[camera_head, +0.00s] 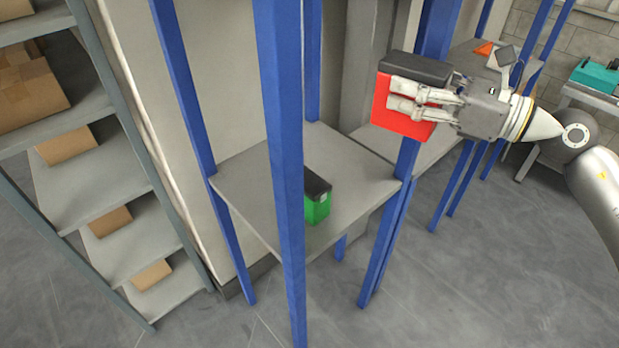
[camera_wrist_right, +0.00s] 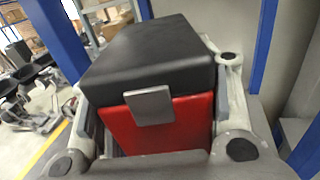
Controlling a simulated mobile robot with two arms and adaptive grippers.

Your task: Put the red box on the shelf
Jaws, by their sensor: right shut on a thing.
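The red box (camera_head: 400,117) with a black lid is held in the air by my right gripper (camera_head: 415,97), whose fingers are shut on it. In the right wrist view the red box (camera_wrist_right: 160,125) sits between the two fingers, its black lid and grey latch facing the camera. The grey shelf (camera_head: 345,185) with blue posts is in the middle of the head view. The held box is above and to the right of the bare part of this shelf, near a blue post. My left gripper is not in view.
A green box (camera_head: 317,205) with a black lid stands on the shelf, partly behind a front blue post (camera_head: 285,150). A grey rack (camera_head: 90,180) with cardboard boxes is at left. An orange item (camera_head: 484,49) lies on a farther shelf. A teal case (camera_head: 597,75) is at far right.

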